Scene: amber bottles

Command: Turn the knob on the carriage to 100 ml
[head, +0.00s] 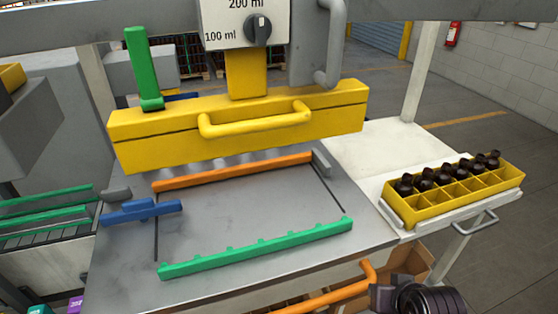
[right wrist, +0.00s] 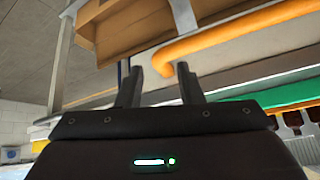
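The black knob (head: 258,30) sits on the pale dial plate (head: 222,18) of the carriage, at the top of the head view. Its white mark is near its upper end and points roughly upward, towards the 200 ml label; the 100 ml label is at its left. The plate's top is cut off. My right gripper (right wrist: 160,72) is open and empty in the right wrist view, its two fingers apart, with an orange bar (right wrist: 215,42) just beyond them. In the head view its dark body is low at the right, well below the knob. My left gripper is not in view.
A yellow beam (head: 160,128) with a front handle spans the carriage below the knob. A green post (head: 142,70) and a grey handle (head: 333,45) flank the dial. A yellow crate (head: 410,217) of dark-capped bottles stands right. The grey bed between orange and green rails is empty.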

